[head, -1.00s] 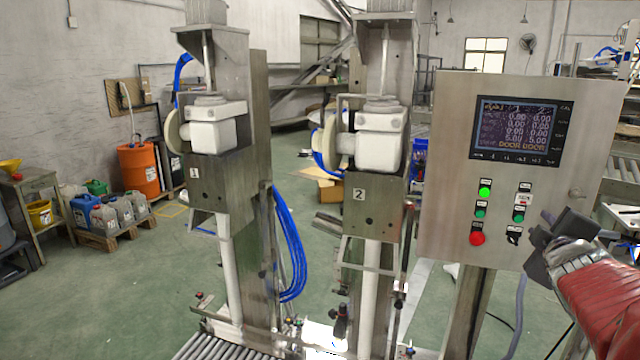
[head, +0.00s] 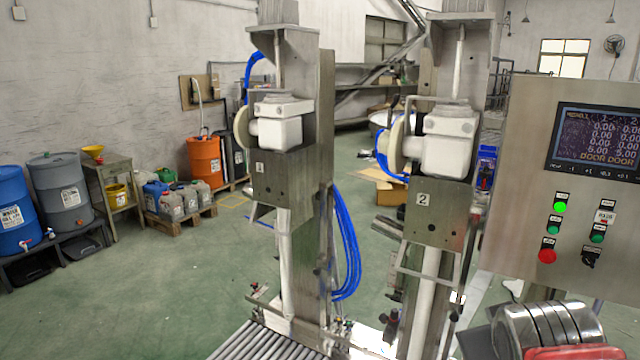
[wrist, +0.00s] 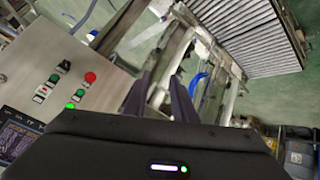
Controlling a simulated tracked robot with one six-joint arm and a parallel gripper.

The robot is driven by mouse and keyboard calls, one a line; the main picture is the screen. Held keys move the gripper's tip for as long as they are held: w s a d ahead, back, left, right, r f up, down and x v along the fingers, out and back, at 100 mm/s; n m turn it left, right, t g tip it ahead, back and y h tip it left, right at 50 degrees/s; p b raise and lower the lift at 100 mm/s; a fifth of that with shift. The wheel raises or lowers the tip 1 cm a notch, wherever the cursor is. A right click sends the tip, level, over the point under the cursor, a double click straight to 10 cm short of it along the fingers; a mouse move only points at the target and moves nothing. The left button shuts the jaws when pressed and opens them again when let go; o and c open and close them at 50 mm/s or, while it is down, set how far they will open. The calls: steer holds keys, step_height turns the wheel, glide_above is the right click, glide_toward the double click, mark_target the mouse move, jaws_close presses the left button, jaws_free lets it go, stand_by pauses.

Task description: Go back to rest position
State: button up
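My gripper (wrist: 161,75) shows in the wrist view as a dark body along the bottom with two dark fingers pointing up the picture. The fingers stand apart with nothing visible between them, so it is open and empty. In the head view, my arm shows only at the lower right, as a red part and a ringed metal joint below the control panel (head: 520,180). My gripper's fingers cannot be seen there. The panel, with its screen and buttons, also shows at the left of the wrist view (wrist: 110,100).
Two steel filling columns, marked 1 (head: 290,180) and 2 (head: 440,210), stand left of the panel. A roller conveyor (head: 270,343) runs at their feet. Blue (head: 15,215) and grey drums stand at the far left. Green floor is open between the drums and columns.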

steer(key=s+a+f+g+y, duration=0.1)
steer(key=s+a+f+y, duration=0.1)
steer(key=a, duration=0.4)
steer(key=s+a+f+g+y, duration=0.1)
steer(key=s+a+f+g, duration=0.1)
steer(key=s+a+f, duration=0.2)
steer(key=s+a, duration=0.3)
steer(key=shift+s+m+y, duration=0.3)
steer(key=shift+y, duration=0.1)
